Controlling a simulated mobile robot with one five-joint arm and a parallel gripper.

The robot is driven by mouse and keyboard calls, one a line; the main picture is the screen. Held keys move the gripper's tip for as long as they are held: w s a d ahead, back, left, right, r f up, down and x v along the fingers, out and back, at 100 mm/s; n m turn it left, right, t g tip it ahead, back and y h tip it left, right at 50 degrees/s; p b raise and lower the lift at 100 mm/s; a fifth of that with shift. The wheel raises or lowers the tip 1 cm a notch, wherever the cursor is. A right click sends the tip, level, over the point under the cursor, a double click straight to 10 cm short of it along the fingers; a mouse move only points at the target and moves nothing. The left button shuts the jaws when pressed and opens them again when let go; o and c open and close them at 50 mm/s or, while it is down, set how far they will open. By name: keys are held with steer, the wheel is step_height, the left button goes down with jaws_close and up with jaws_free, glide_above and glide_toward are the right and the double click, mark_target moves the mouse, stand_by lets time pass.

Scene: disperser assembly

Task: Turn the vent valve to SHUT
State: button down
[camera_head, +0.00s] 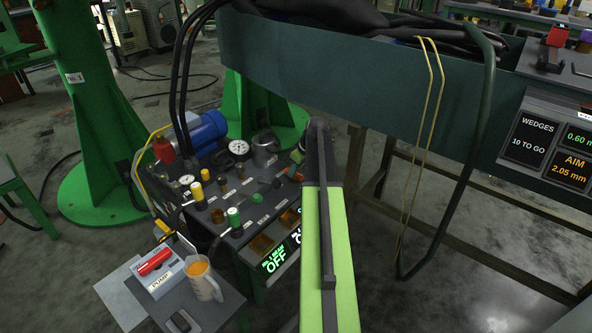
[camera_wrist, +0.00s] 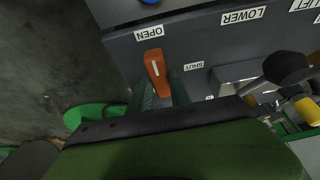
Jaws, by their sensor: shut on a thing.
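The vent valve's orange handle (camera_wrist: 156,68) shows in the wrist view, with a white line along it. Its far end lies just below the OPEN label (camera_wrist: 148,33), and the white line points roughly toward that label. The SHUT label (camera_wrist: 194,66) is to the right of the handle. My gripper (camera_wrist: 161,83) has a green finger on each side of the handle and is shut on it.
The dark control panel (camera_head: 236,200) carries gauges, knobs and small levers close to my arm. In the wrist view a black knob (camera_wrist: 287,67) stands to the right. A jug of orange liquid (camera_head: 203,280) stands on a side table. A large dark beam (camera_head: 400,80) crosses behind.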

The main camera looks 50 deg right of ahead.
steer(key=shift+d, duration=0.15)
steer(key=shift+m, duration=0.4)
steer(key=m+h, duration=0.1)
steer(key=m, duration=0.2)
steer(key=shift+a+m+h, duration=0.3)
steer(key=shift+m+h, duration=0.1)
steer(key=m+h, duration=0.1)
steer(key=m, duration=0.2)
steer(key=shift+m+g, duration=0.3)
steer(key=shift+g, duration=0.1)
steer(key=m, duration=0.2)
steer(key=m+g+h, duration=0.1)
steer(key=m, duration=0.2)
steer(key=shift+w+a+g+h, duration=0.15)
steer(key=shift+w+g+h, duration=0.05)
steer(key=shift+g+h, duration=0.1)
steer(key=m, duration=0.2)
steer(key=m+g, duration=0.1)
steer(key=m, duration=0.1)
steer(key=shift+w+m+g+h, duration=0.1)
steer(key=shift+m+g+h, duration=0.2)
steer(key=shift+a, duration=0.1)
